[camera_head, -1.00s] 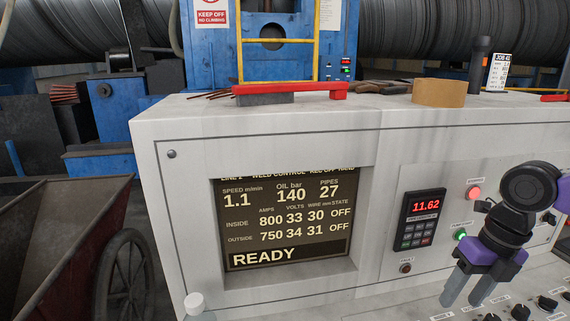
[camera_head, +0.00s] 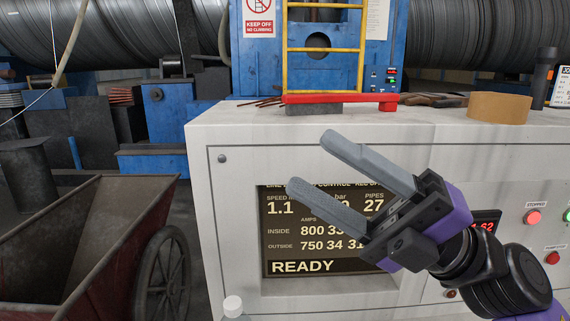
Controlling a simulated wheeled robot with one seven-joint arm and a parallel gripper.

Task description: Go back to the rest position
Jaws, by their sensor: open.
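My gripper (camera_head: 325,168) is raised in front of the control cabinet (camera_head: 225,225), its two grey fingers pointing up and left. The fingers are apart with nothing between them. It covers part of the dark display screen (camera_head: 305,268), which reads READY at the bottom. My arm reaches in from the lower right and partly hides the red-digit meter (camera_head: 487,222).
A rusty cart (camera_head: 85,245) with a spoked wheel stands at left. A blue machine with a yellow ladder (camera_head: 323,50) stands behind.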

